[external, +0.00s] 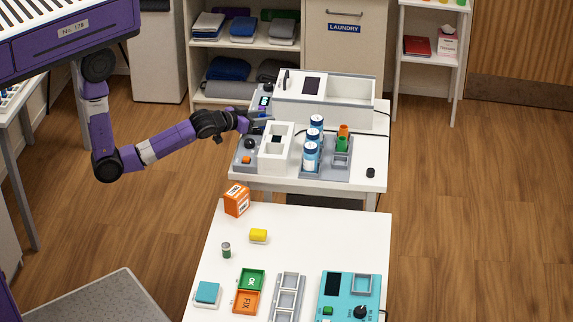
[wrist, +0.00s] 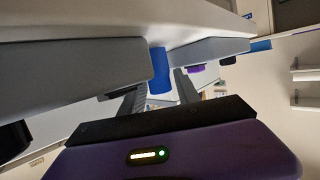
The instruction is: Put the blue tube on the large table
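The blue tube (wrist: 160,70) shows in the wrist view between the two grey fingers of my gripper (wrist: 160,60), touching both. In the external view my gripper (external: 262,117) is over the left part of the rear white table (external: 370,185), beside a white block with openings (external: 277,150). The tube is too small to make out clearly there. The front white table (external: 330,222) reaches past the bottom of the picture. Which of the two tables is larger cannot be told for certain.
The rear table bears a white machine (external: 355,95) and several blue-and-white bottles (external: 311,155).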

